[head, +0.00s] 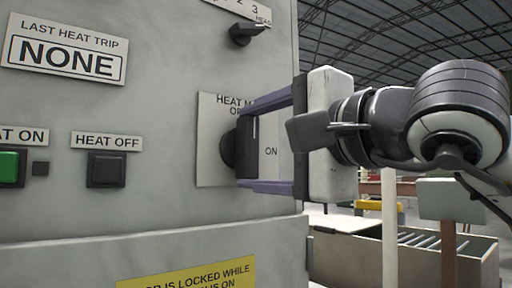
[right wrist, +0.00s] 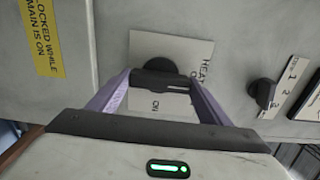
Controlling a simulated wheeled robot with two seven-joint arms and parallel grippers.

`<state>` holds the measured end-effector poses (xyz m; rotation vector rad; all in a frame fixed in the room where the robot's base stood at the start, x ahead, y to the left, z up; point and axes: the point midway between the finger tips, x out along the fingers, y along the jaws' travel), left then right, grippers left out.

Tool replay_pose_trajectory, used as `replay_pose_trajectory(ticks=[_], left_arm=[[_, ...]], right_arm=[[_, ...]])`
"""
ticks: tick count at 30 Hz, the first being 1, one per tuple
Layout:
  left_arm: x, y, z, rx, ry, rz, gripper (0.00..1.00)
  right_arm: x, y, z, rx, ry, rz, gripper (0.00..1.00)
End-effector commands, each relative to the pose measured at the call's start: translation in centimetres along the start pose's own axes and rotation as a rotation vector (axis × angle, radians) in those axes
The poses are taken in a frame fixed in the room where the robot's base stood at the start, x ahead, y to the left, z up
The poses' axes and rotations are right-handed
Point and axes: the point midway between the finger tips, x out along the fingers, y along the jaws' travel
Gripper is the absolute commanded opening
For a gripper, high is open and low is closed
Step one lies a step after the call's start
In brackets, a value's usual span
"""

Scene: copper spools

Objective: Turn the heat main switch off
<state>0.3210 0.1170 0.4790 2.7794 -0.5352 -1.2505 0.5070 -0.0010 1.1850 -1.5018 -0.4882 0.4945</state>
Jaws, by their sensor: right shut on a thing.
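The heat main switch (head: 246,148) is a black rotary handle on a pale plate (head: 214,165) on the grey cabinet front. In the head view its handle stands upright, with its white mark at the upper end, toward the partly hidden OFF label; ON is printed to its right. My right gripper (head: 243,150) is shut on the handle, one purple finger at its upper end and one at its lower end. The right wrist view also shows the switch (right wrist: 165,82) between both fingers, its white line toward the HEAT lettering. My left gripper is out of view.
A green HEAT ON button (head: 10,167) and a black HEAT OFF button (head: 107,170) sit left of the switch. A small selector knob (head: 244,33) is above it. A yellow lock warning label (head: 190,275) is below. A roller conveyor (head: 420,240) stands beyond the cabinet's right edge.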

Motion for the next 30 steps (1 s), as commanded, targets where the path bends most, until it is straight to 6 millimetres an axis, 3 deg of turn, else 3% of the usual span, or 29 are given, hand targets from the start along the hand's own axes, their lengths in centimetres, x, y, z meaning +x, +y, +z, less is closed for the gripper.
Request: replay_pose_trajectory(ticks=[17, 18, 20, 30], left_arm=[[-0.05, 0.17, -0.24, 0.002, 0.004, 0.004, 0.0], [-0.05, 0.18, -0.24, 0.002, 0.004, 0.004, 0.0], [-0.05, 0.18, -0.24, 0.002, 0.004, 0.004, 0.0], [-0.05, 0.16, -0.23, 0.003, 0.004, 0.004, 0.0]], right_arm=[[0.02, 0.11, 0.01, -0.033, 0.0, 0.002, 0.49], [0.02, 0.11, 0.0, -0.033, 0.001, 0.002, 0.79], [0.01, 0.09, 0.0, -0.032, 0.001, 0.002, 0.89], [-0.19, 0.01, -0.02, -0.029, 0.0, 0.0, 0.91]])
